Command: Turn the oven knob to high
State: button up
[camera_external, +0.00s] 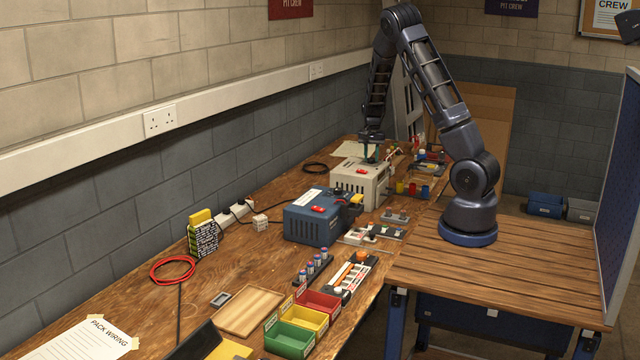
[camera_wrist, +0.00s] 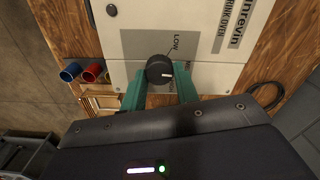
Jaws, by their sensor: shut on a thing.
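The oven is a cream box (camera_external: 347,186) on the workbench in the external view, with my gripper (camera_external: 371,153) pointing down at its top. In the wrist view its panel (camera_wrist: 205,38) carries a grey label plate with "LOW" printed near the knob; other lettering is partly covered. The round black knob (camera_wrist: 159,69) has a short white mark. My gripper's teal fingers (camera_wrist: 160,88) stand on either side of the knob and are shut on it. The knob is hidden behind the fingers in the external view.
A blue box unit (camera_external: 313,218) stands just in front of the oven. Red and blue cups (camera_wrist: 80,72) stand beside the oven. A black cable coil (camera_wrist: 267,95) lies on its other side. Colored bins (camera_external: 290,340) and a wooden tray (camera_external: 248,312) are nearer the camera.

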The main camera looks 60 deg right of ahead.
jog(key=m, duration=0.5)
jog(key=shift+m, duration=0.3)
jog(key=shift+s+m, duration=0.1)
jog(key=shift+m, duration=2.2)
jog(key=o, duration=1)
jog(key=shift+c, duration=0.2)
notch_tip(320, 180, up, 11)
jog(key=shift+f, duration=0.1)
